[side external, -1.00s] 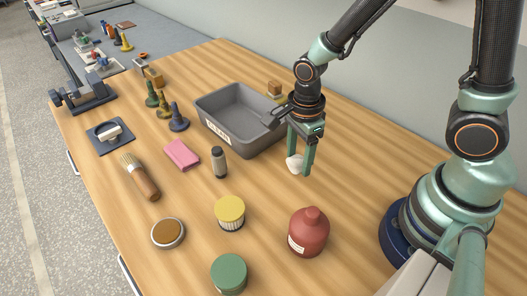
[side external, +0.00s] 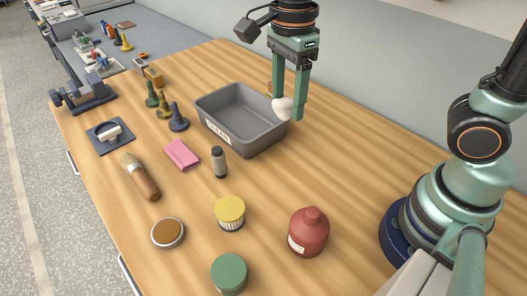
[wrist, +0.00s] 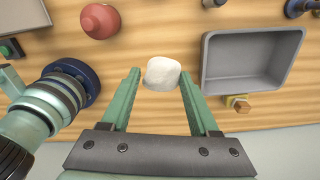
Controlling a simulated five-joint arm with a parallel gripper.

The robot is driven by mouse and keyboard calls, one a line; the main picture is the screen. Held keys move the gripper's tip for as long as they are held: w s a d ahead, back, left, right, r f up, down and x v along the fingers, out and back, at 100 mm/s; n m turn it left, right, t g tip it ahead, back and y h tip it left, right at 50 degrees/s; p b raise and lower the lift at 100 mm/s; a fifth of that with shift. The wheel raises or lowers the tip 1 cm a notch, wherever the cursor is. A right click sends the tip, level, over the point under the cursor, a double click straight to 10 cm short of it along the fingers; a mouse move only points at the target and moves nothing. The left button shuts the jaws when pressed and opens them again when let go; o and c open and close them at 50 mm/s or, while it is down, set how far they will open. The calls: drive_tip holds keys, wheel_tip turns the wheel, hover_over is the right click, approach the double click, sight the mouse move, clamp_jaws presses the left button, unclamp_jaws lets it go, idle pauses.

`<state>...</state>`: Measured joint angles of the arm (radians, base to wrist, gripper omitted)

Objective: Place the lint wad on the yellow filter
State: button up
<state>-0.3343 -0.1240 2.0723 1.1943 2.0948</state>
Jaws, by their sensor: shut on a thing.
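The lint wad (side external: 283,107) is a small white lump between the fingertips of my gripper (side external: 288,108). My gripper is shut on it and holds it in the air near the right end of the grey bin. The wad (wrist: 162,73) also shows between the fingertips in the wrist view. The yellow filter (side external: 230,209) stands upright on the table, nearer the camera than my gripper, with a flat yellow top and a pale ribbed side. Nothing lies on its top. My gripper is well apart from it.
The grey bin (side external: 212,123) stands behind the filter. A red bottle (side external: 309,233) is right of the filter, a green-lidded jar (side external: 229,274) in front, a round brown-topped tin (side external: 168,233) to the left. A small dark bottle (side external: 219,163) stands between filter and bin.

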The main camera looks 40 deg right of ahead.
wheel_tip(320, 180, up, 4)
drive_tip(key=n, duration=0.2)
hover_over(230, 208)
wheel_tip(230, 208, down, 20)
drive_tip(key=shift+f, duration=0.1)
drive_tip(key=shift+f, duration=0.15)
drive_tip(key=o, duration=1.3)
